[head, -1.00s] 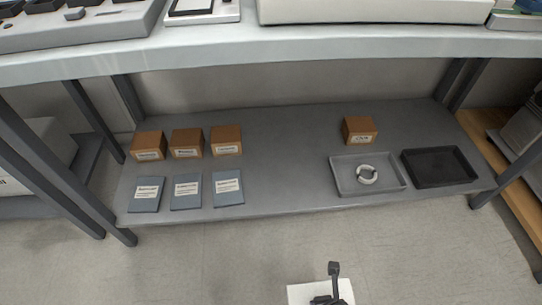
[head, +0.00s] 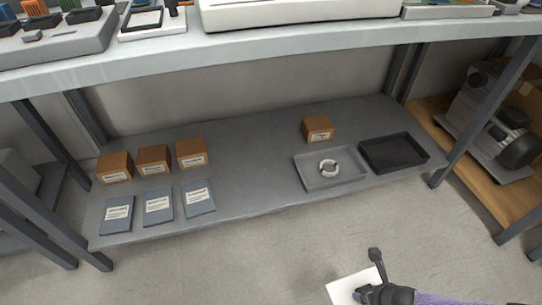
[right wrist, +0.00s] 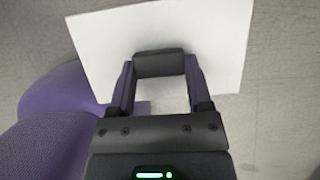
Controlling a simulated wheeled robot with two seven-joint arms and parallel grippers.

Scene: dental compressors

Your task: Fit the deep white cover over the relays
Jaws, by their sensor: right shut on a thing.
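A white, flat-faced piece (head: 346,287), which looks like the white cover, shows at the bottom of the head view. My right gripper (head: 368,280) is shut on it and holds it out over the floor, in front of the bench. In the right wrist view the white piece (right wrist: 215,45) spreads beyond the fingers of the right gripper (right wrist: 159,66). Its depth cannot be told from this side. My left gripper is not in view. I cannot make out the relays in these frames.
A bench top (head: 150,62) carries trays and parts at its front. The shelf below (head: 250,150) holds brown boxes, blue-grey booklets, a grey tray (head: 305,182) with a white ring and a black tray (head: 420,160). A compressor-like machine (head: 490,120) stands at right. Floor in front is clear.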

